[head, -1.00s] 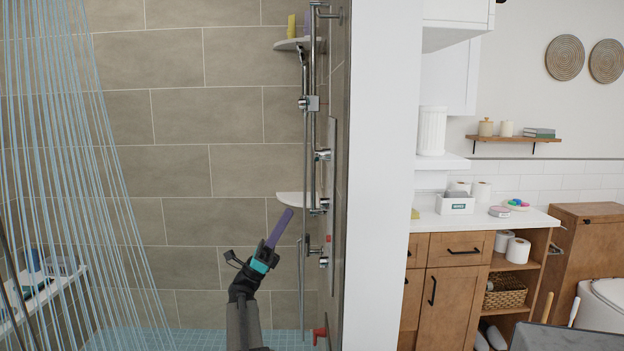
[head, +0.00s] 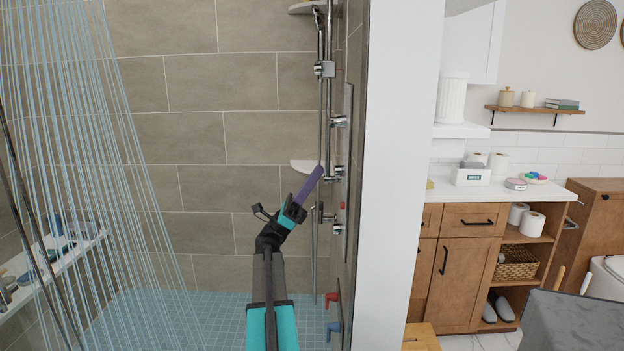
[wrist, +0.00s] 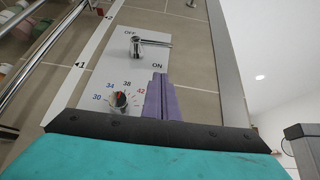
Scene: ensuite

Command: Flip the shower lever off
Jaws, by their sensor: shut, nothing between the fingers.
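The shower lever (wrist: 152,43) is a chrome handle on a pale panel (wrist: 118,62) in the wrist view. It points right, with OFF printed above it and ON below. A dial (wrist: 120,100) ringed by temperature numbers sits lower on the panel. My gripper (wrist: 158,82) has purple fingers, shut and empty, just below the lever near the ON mark; I cannot tell whether they touch the panel. In the head view my gripper (head: 318,172) is in front of the chrome shower column (head: 329,110). The panel is seen nearly edge-on there.
Blue water streaks (head: 70,130) fall at the left of the shower. A corner shelf (head: 303,166) is behind my gripper. Red (head: 333,299) and blue (head: 334,328) fittings are low on the wall. A white wall end (head: 400,180) stands at the right, and the tiled floor (head: 190,320) looks clear.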

